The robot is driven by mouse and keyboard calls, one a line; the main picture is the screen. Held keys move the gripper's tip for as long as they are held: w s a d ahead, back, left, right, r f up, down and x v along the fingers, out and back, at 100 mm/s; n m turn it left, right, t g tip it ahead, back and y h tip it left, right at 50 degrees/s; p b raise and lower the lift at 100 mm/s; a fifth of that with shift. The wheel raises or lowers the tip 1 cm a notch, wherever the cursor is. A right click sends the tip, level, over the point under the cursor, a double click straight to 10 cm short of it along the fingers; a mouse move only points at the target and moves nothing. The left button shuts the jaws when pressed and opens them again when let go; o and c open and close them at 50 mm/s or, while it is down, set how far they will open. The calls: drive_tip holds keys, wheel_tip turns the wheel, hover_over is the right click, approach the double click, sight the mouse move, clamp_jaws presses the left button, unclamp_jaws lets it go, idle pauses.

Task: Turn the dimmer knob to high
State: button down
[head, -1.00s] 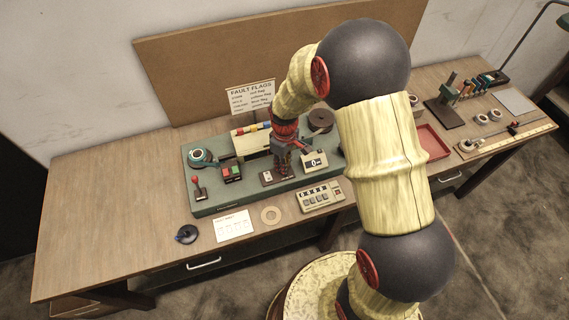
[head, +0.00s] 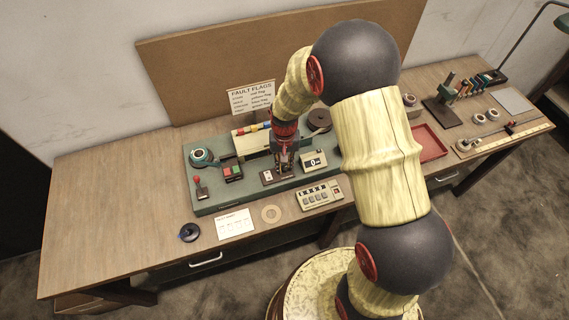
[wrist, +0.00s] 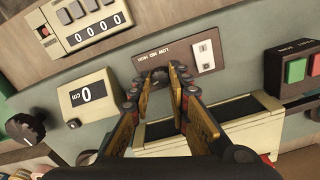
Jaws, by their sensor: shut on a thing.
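In the head view, the panel (head: 268,178) is on the green console, partly behind my gripper. The dark dimmer knob (wrist: 159,73) shows between my fingertips in the wrist view. My gripper (wrist: 160,80) points down at the panel and is shut on the knob; it also shows in the head view (head: 283,169). The fingers cover most of the knob, and I cannot tell which mark it points to.
A cm display (wrist: 88,95) and a counter box (wrist: 88,18) stand near the panel. A green and red button box (head: 233,173) and a red-topped lever (head: 199,187) are to the left in the head view. The table's left end is clear.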

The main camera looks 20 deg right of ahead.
sight(284, 168)
drive_tip(key=shift+m, duration=1.6)
drive_tip(key=c, duration=1.7)
unclamp_jaws()
drive_tip(key=shift+o, duration=0.2)
drive_tip(key=shift+r, duration=0.15)
wheel_tip(284, 168, up, 12)
